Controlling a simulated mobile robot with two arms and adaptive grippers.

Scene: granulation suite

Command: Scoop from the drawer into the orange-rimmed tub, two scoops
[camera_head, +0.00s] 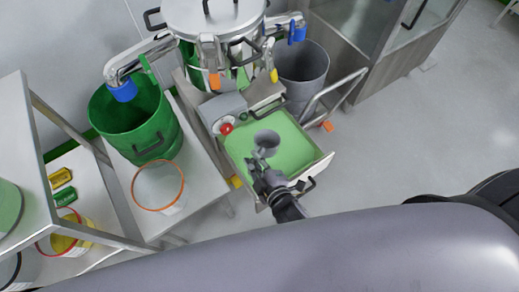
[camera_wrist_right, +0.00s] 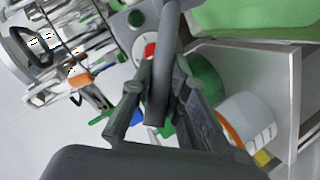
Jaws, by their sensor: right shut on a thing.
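The open drawer (camera_head: 318,164) holds a flat bed of green material (camera_head: 292,136), also at the top right of the right wrist view (camera_wrist_right: 250,18). My right gripper (camera_head: 264,170) is shut on the handle of a grey scoop (camera_head: 267,138). The scoop's round cup is over the drawer; its inside looks grey, with no green seen. I cannot tell its height above the material. In the right wrist view the fingers (camera_wrist_right: 160,100) close around the grey handle (camera_wrist_right: 158,75). The orange-rimmed tub (camera_head: 158,187), white, stands left of the drawer. My left gripper is out of view.
A large green bin (camera_head: 135,118) stands behind the tub. A steel vessel (camera_head: 213,18) with clamps and pipes rises behind the drawer, a grey bin (camera_head: 302,68) beside it. A steel shelf (camera_head: 75,130) with tubs is at left. Floor at right is clear.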

